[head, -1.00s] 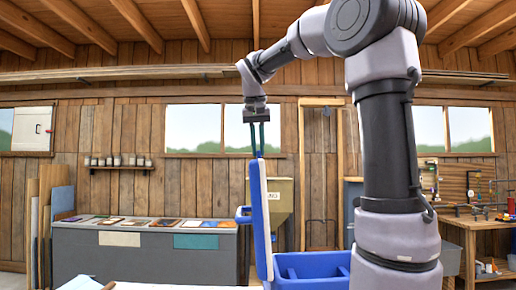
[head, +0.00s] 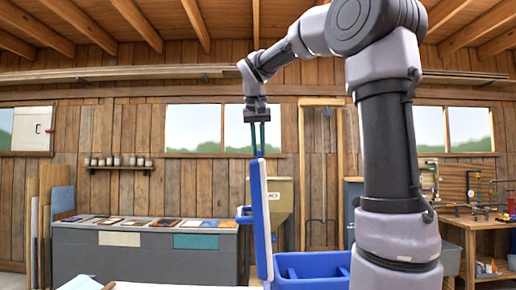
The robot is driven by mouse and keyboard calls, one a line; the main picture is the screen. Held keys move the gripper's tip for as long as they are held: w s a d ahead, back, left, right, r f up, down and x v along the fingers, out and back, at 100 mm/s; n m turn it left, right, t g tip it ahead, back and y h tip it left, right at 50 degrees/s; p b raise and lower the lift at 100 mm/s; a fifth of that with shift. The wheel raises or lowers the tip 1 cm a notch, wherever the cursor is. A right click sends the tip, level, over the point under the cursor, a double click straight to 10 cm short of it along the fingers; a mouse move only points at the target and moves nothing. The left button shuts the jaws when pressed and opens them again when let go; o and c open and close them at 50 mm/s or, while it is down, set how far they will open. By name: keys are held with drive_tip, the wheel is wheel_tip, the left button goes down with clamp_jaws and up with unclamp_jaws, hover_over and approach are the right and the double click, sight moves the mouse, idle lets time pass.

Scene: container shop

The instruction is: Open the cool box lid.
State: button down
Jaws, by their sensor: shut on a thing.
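The blue cool box (head: 310,270) stands at the bottom centre of the head view, its inside showing blue dividers. Its lid (head: 261,220), blue with a pale inner face, stands nearly upright at the box's left side. My gripper (head: 258,150) points down at the lid's top edge. Its two dark fingers are shut on the lid, though the exact contact is small in the picture. My arm hides part of the box's right side.
A pale surface (head: 150,285) lies at the front left. A grey counter (head: 140,258) with several sample tiles stands behind it. A wooden workbench (head: 478,238) with tools is at the right. The space left of the lid looks free.

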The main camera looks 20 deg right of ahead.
drive_tip(key=s+d+y, duration=0.3)
drive_tip(key=d, duration=0.8)
drive_tip(key=shift+f+m+t, duration=0.25)
drive_tip(key=shift+m+t, duration=0.15)
drive_tip(key=shift+s, duration=0.1)
drive_tip(key=c, duration=0.9)
unclamp_jaws()
drive_tip(key=v, duration=1)
drive_tip(key=shift+s+r, duration=0.2)
drive_tip(key=shift+r, duration=0.15)
